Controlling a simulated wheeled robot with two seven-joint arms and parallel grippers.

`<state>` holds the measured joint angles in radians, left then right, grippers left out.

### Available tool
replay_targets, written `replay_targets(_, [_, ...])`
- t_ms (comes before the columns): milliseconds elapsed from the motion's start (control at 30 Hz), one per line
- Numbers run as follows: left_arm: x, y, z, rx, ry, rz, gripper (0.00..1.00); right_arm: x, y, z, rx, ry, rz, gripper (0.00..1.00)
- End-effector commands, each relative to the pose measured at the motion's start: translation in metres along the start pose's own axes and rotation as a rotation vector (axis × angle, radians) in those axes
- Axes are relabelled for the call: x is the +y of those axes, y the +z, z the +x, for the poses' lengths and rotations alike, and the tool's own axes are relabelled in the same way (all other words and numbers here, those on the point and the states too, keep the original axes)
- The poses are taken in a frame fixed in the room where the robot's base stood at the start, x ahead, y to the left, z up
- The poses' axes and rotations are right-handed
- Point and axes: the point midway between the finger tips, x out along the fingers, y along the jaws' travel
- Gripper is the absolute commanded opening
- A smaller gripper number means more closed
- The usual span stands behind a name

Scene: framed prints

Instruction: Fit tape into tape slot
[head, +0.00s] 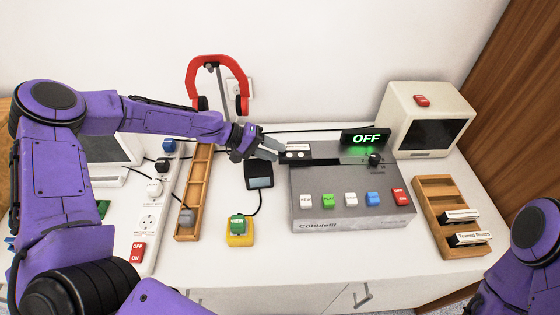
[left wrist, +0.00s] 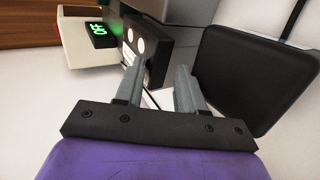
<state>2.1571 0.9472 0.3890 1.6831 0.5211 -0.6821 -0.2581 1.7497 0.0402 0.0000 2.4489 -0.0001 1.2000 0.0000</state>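The tape (head: 297,148), a black cassette with a pale label, stands at the left end of the dark tape slot (head: 335,161) on the grey Cobblefil deck (head: 350,190). How deep it sits in the slot I cannot tell. In the left wrist view the tape (left wrist: 152,36) shows two white reel circles just beyond the fingertips. My left gripper (head: 272,149) is at the tape's left side. In the left wrist view my left gripper (left wrist: 166,68) has its fingers apart, with the tape's edge by the left finger. My right gripper is out of view; only part of that arm shows.
A lit OFF sign (head: 365,138) stands behind the deck, near a cream monitor (head: 427,118). A wooden rack (head: 432,190) at right holds two tapes. Left are a wooden tray (head: 196,185), a power strip (head: 150,220) and red headphones (head: 216,62).

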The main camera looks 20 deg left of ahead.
Motion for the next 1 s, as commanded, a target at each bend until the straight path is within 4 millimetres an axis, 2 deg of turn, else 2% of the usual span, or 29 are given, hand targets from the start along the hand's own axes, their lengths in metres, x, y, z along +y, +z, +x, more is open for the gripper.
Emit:
replay_targets(100, [-0.002,0.0,0.008,-0.001,-0.002,-0.001,0.4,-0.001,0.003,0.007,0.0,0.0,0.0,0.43])
replay_targets(367, [0.0,0.001,0.008,0.0,-0.001,-0.001,0.4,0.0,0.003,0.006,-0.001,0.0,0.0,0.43])
replay_targets(467, [0.0,0.001,0.008,0.0,-0.001,-0.001,0.27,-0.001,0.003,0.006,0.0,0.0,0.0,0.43])
replay_targets(633, [-0.001,0.001,0.008,-0.001,-0.003,-0.002,0.0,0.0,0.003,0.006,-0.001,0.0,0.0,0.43])
replay_targets(733, [0.002,0.001,0.006,-0.001,-0.003,-0.001,0.0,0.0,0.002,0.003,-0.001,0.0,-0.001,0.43])
replay_targets(900, [0.025,0.001,-0.007,0.0,-0.003,-0.001,0.0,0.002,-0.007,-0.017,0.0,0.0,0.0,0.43])
replay_targets(1000, [0.021,0.001,-0.005,0.0,-0.002,-0.001,0.0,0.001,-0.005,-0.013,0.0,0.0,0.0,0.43])
